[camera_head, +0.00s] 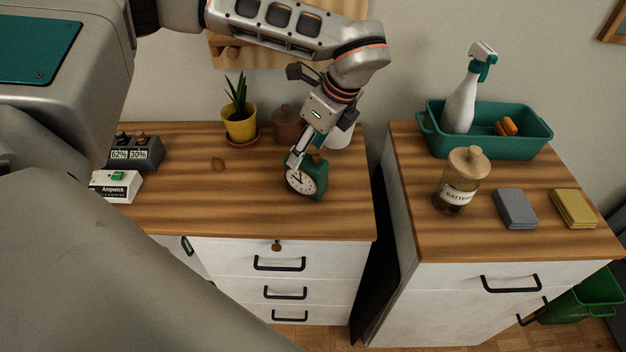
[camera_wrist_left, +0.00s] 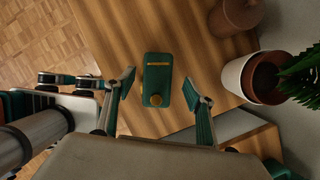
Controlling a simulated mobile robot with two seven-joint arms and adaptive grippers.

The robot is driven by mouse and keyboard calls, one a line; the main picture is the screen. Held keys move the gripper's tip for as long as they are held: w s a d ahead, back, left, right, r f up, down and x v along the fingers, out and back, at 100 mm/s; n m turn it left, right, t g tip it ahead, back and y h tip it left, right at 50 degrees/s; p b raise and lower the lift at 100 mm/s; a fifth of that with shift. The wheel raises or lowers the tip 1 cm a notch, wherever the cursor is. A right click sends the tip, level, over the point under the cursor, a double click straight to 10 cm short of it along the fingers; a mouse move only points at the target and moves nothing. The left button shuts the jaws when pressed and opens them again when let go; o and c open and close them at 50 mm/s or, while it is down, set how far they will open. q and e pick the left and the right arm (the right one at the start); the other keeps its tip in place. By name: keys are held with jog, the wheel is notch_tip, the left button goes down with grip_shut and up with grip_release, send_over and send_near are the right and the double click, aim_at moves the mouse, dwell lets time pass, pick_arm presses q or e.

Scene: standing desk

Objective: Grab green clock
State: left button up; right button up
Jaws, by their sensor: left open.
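In the left wrist view I look down on the clock (camera_wrist_left: 157,78), a green block with a yellow strip and a round brass knob. My left gripper (camera_head: 302,158) is at the clock's top in the head view. In the wrist view my left gripper (camera_wrist_left: 159,88) is open, one finger on each side of the clock, with a visible gap on both sides. My right gripper is in neither view.
A yellow plant pot (camera_head: 240,125), a brown lidded pot (camera_head: 286,125) and a white pot (camera_head: 340,136) stand behind the clock. A white box (camera_head: 118,187) lies at the left. A jar (camera_head: 457,185) and a teal bin (camera_head: 500,143) are on the right cabinet.

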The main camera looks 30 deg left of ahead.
aim_at(300, 171)
pick_arm(q)
jog(key=shift+w+f+n, duration=0.1)
jog(key=shift+f+n, duration=0.4)
jog(key=shift+n, duration=0.3)
jog(key=x, duration=0.7)
jog(key=shift+s+d+f+b, duration=0.1)
jog(key=shift+s+f+b, duration=0.2)
jog(key=shift+b, duration=0.1)
jog(key=c, duration=1.4)
grip_shut()
jog(key=shift+r, duration=0.15)
